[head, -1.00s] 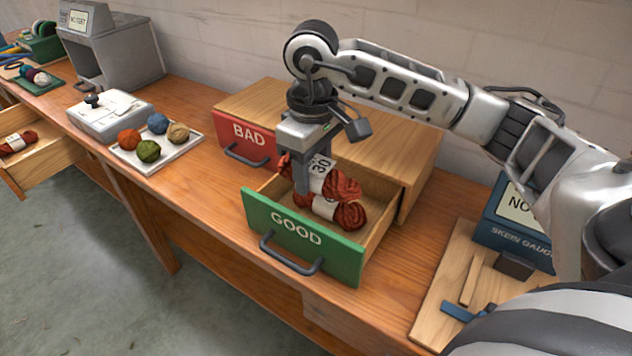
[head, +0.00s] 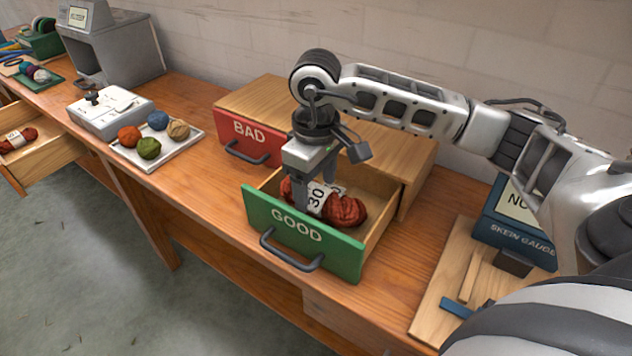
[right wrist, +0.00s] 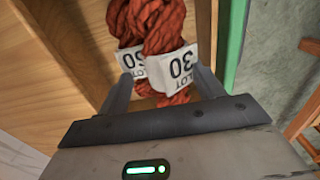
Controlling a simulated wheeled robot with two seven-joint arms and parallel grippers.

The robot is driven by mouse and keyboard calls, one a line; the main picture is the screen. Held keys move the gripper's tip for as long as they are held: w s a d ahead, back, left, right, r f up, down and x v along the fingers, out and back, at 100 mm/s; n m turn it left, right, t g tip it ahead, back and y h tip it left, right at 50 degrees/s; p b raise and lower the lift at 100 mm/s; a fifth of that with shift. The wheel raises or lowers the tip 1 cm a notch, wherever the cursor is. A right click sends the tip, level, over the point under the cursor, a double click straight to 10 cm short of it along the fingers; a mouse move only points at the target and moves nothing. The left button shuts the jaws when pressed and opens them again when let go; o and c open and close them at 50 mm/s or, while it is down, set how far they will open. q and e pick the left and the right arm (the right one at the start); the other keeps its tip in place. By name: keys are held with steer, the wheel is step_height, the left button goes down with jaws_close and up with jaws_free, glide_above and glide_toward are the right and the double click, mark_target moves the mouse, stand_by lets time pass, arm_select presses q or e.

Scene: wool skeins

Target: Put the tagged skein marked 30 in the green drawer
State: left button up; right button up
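The red tagged skein (head: 315,198) has a white band marked 30. It is inside the open green drawer (head: 262,226), labelled GOOD. My right gripper (head: 314,190) reaches down into the drawer. In the right wrist view its fingers lie against both sides of the skein (right wrist: 171,70), and it looks shut on it. A second red skein (head: 346,210) lies close beside it in the drawer. It also shows in the right wrist view (right wrist: 128,22) with a similar white band. Whether the held skein touches the drawer floor is hidden. My left gripper is out of view.
A shut red drawer (head: 250,138) labelled BAD is left of the green one. A tray (head: 186,150) of several wool balls and a white device (head: 110,115) stand further left. Another open drawer (head: 45,165) holds a red skein. A blue skein gauge (head: 510,235) is at the right.

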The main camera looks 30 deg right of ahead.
mark_target(316, 183)
steer(key=shift+r+p, duration=0.35)
steer(key=shift+p, duration=0.05)
step_height(316, 183, up, 12)
steer(key=shift+f+b, duration=0.15)
steer(key=shift+b, duration=0.15)
